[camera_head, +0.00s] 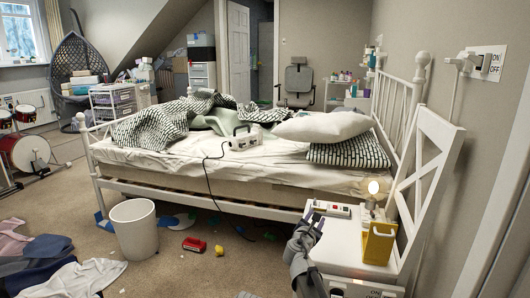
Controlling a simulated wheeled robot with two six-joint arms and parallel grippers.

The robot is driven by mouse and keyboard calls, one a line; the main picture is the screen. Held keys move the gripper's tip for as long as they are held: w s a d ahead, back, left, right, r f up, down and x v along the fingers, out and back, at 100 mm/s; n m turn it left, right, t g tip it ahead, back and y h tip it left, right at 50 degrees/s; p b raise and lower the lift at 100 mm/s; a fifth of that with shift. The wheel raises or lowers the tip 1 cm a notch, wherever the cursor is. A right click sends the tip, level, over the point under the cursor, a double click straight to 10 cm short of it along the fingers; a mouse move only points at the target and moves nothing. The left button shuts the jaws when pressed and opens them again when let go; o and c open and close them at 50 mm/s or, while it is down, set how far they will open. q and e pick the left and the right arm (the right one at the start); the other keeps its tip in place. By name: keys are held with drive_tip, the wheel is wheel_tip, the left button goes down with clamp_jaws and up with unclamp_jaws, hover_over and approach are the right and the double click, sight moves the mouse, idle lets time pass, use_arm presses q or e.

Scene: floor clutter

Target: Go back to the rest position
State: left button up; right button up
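A grey and dark gripper (312,228), which I take to be my right one, rises from the bottom edge, right of centre. My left gripper is not in view.
The bedside table bears a power strip (331,208), a lit lamp (373,188) and a yellow box (379,243). Left are a white bin (134,229), a red toy (194,244) and clothes (75,278). The bed (230,160) blocks the middle. Carpet shows at front.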

drive_tip(key=s+a+f+m+g+y+p, duration=0.25)
drive_tip(key=s+a+m+g, duration=0.35)
drive_tip(key=s, duration=0.6)
drive_tip(key=s+a+f+m+g+y+p, duration=0.1)
drive_tip(key=s+f+m+g+p, duration=0.25)
drive_tip(key=s+m, duration=0.7)
drive_tip(key=s+a+f+m+g+y+p, duration=0.2)
drive_tip(key=s+a+f+m+g+p, duration=0.25)
drive_tip(key=s, duration=0.95)
use_arm(q)
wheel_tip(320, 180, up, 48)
drive_tip(key=p, duration=3.7)
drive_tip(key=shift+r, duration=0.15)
use_arm(e)
wheel_tip(320, 180, up, 40)
drive_tip(key=s+m+g, duration=0.1)
drive_tip(key=shift+s+f, duration=0.15)
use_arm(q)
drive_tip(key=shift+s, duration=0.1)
use_arm(e)
drive_tip(key=shift+f, duration=0.15)
